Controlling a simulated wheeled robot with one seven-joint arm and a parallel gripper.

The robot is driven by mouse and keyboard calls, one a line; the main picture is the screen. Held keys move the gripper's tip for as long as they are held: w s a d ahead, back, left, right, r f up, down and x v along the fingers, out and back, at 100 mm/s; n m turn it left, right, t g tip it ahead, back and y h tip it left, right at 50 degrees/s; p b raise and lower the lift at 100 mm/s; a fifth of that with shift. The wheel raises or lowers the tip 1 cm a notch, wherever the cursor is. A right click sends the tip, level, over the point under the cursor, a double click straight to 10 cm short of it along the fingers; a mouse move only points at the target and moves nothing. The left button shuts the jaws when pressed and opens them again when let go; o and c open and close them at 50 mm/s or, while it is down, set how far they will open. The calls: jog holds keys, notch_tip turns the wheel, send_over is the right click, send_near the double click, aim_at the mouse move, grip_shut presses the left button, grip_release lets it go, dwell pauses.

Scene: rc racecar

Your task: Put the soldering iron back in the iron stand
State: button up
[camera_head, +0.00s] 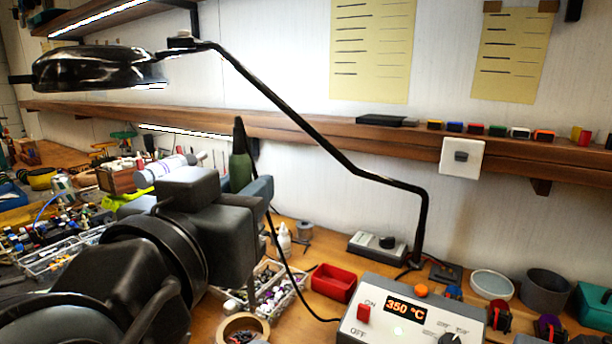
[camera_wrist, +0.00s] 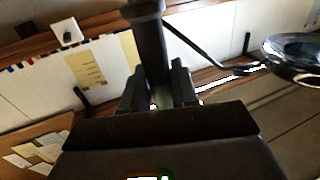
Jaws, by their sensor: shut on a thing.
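The soldering iron (camera_head: 240,168) has a green handle with a black tapered upper end, and stands roughly upright in the head view. A black cable runs from it down toward the soldering station. My gripper (camera_head: 250,187) is shut on the iron, raised above the bench. In the wrist view, my gripper (camera_wrist: 158,92) has its two dark fingers on either side of the iron (camera_wrist: 151,50), whose dark shaft extends away between them. The iron's lower part is hidden behind my gripper in the head view. I cannot pick out the iron stand in either view.
The soldering station (camera_head: 410,318) reads 350 °C. A lamp arm (camera_head: 320,143) crosses above. The left bench is cluttered.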

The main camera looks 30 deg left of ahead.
dwell(0.5)
jog(key=shift+f+b, duration=2.65)
jog(key=shift+f, duration=0.25)
jog(key=shift+b, duration=0.4)
